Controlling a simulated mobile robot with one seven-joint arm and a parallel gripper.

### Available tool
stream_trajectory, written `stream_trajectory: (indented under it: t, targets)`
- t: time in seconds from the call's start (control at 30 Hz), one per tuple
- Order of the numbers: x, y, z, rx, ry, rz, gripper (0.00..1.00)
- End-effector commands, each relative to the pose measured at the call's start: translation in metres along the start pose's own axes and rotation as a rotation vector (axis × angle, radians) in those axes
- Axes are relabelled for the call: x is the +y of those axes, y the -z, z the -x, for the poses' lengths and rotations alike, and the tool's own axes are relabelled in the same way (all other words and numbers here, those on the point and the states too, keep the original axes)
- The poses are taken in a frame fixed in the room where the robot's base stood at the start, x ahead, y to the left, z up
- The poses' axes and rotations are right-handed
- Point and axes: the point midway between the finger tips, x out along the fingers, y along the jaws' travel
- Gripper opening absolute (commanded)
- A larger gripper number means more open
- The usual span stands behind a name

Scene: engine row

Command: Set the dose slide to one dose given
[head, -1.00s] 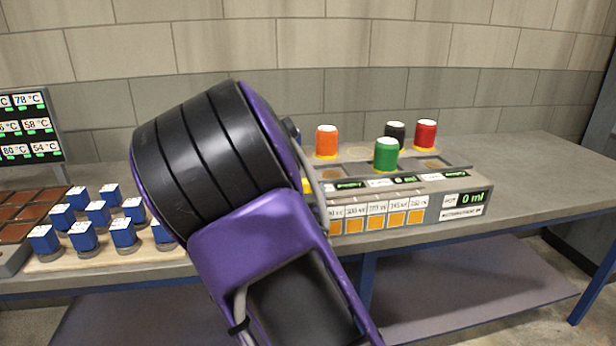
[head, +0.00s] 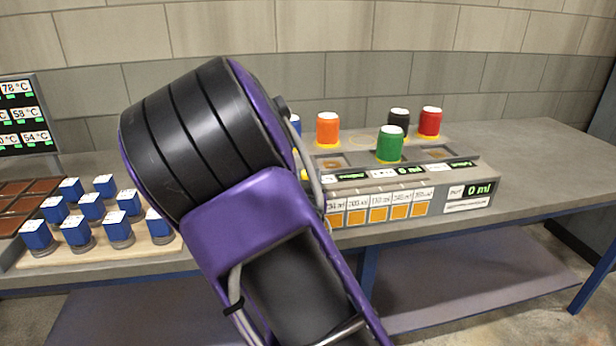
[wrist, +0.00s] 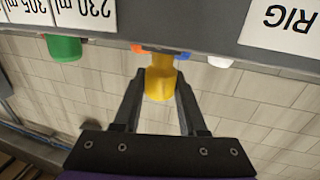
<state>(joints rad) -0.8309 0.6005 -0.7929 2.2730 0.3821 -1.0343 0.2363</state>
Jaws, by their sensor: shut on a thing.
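In the wrist view a yellow knob (wrist: 160,82), apparently the dose slide's handle, stands out from the edge of a grey rig (wrist: 200,22). My gripper (wrist: 160,80) is shut on it, one dark finger on each side. My arm hides the gripper and knob in the head view. The rig's front (head: 465,202) there has a display reading 0 ml (head: 480,188) and a row of orange squares (head: 378,215) under white number labels. The slide's marks are not readable.
Green (head: 390,145), orange (head: 327,130), black (head: 399,121) and red (head: 430,122) capped jars stand on or behind the rig. Several blue blocks (head: 90,207) stand on a board at left. A temperature screen (head: 25,115) is behind them. The bench's right end is clear.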

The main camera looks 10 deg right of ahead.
Motion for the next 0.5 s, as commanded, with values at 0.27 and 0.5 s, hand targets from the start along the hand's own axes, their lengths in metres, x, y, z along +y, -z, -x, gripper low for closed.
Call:
stream_trajectory:
  t: [0.27,0.5]
  targets:
    - [-0.0001,0.0002,-0.0001,0.000,0.000,0.000,0.00]
    - [-0.0001,0.0003,-0.0002,0.000,0.000,0.000,0.00]
